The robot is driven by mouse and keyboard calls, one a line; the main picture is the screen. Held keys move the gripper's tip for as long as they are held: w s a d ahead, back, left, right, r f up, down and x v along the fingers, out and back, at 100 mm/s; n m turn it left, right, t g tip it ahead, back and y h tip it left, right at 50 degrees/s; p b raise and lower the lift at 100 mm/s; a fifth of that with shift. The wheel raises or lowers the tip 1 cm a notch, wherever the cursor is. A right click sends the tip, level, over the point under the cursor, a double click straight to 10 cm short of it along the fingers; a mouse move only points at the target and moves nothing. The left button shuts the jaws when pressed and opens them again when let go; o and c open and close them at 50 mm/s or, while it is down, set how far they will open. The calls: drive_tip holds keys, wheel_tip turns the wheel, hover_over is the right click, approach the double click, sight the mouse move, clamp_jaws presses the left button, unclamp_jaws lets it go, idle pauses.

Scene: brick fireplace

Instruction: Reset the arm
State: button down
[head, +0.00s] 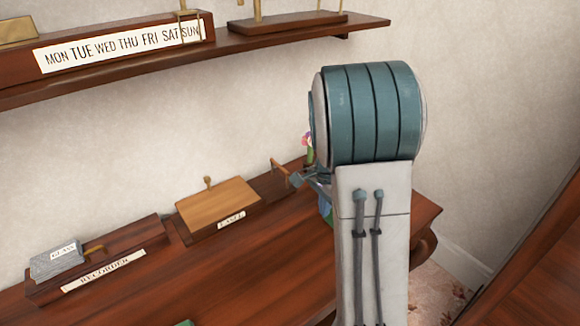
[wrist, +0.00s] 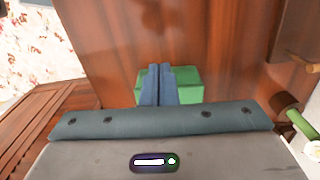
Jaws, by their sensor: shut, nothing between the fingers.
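My gripper (wrist: 158,84) shows in the wrist view with its two blue-grey fingers together and nothing between them. A green block (wrist: 186,88) shows behind the fingertips over the brown wooden surface (wrist: 205,40). I cannot tell the gap between them. In the head view my arm stands upright right of centre and hides most of the gripper area, so the fingers cannot be made out there.
A pink flower (head: 306,139) is partly behind my arm. A shelf (head: 250,50) with weekday letters hangs above.

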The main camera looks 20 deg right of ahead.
drive_tip(key=s+a+r+n+t, duration=0.1)
drive_tip(key=s+a+r+n, duration=0.4)
drive_tip(key=s+n, duration=0.2)
drive_tip(key=s+a+r+n+t, duration=0.1)
drive_tip(key=s+a+r+n, duration=0.4)
drive_tip(key=s, duration=0.6)
drive_tip(key=shift+s+a+r+n+t, duration=0.35)
drive_tip(key=shift+a+n, duration=0.3)
drive_tip(key=shift+n, duration=0.65)
